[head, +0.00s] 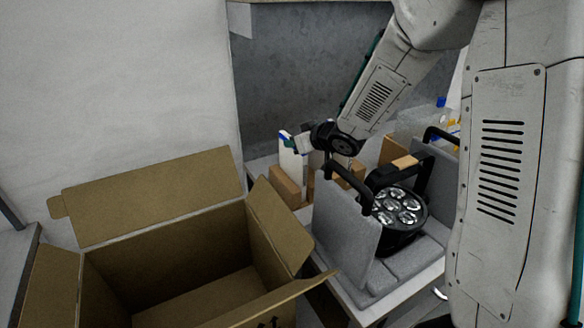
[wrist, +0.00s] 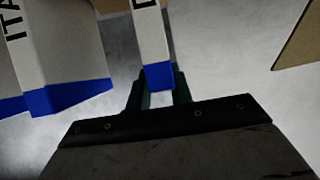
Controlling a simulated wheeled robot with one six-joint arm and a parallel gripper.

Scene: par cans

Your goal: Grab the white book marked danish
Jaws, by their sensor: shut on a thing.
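A white book with a blue end band (wrist: 152,40) stands between the fingers of my gripper (wrist: 158,88) in the wrist view. The gripper is shut on it near the blue band. Only the start of its black lettering shows, seemingly a "D"; the rest is cut off. A wider white book with a blue band, marked "ITA" (wrist: 70,45), stands apart to its left. In the head view, a white book with blue on it (head: 290,158) stands on the table just left of my wrist. The wrist largely hides the held book there.
A large open cardboard box (head: 165,290) is at front left. A black par can light (head: 400,212) sits in grey foam (head: 345,222) right of the books. Small cardboard-brown boxes (head: 286,186) stand around the books. A grey wall (head: 300,75) is behind.

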